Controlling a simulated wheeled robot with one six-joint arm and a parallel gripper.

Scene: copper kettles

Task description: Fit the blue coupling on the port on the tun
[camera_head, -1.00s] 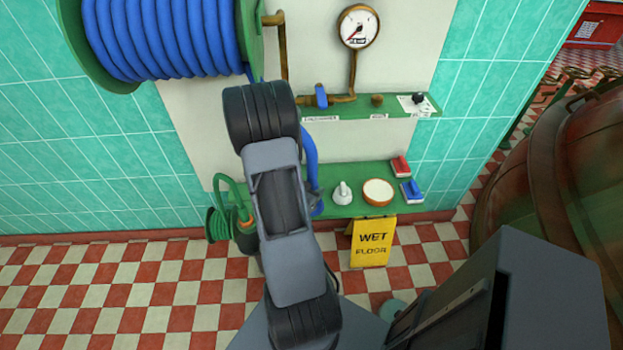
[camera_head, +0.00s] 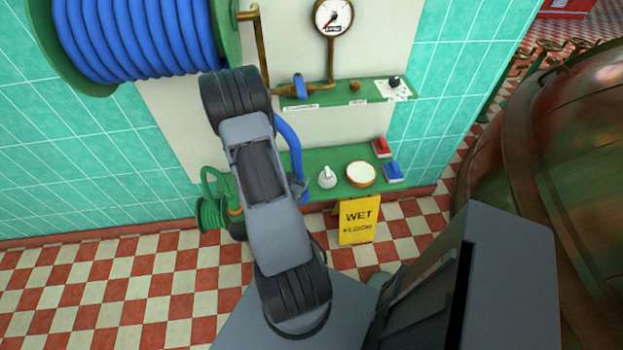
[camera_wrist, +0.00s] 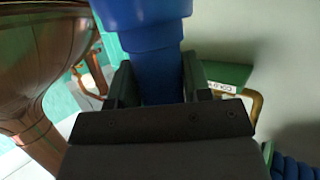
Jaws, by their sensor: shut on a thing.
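The blue coupling (camera_wrist: 150,35) fills the top middle of the wrist view. My gripper (camera_wrist: 160,88) is shut on it, with one dark finger on each side. A blue hose (camera_head: 290,145) shows beside my arm there. A large round copper vessel (camera_head: 515,190), which looks like the tun, stands at the right of the head view. A copper vessel also shows at the left of the wrist view (camera_wrist: 40,45). I cannot make out the port in either view.
A blue hose reel (camera_head: 130,40) hangs on the tiled wall. A gauge (camera_head: 333,17) and two green shelves (camera_head: 338,93) are right of it. A yellow wet-floor sign (camera_head: 359,220) stands below the lower shelf. Checkered floor (camera_head: 100,290) lies clear at the left.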

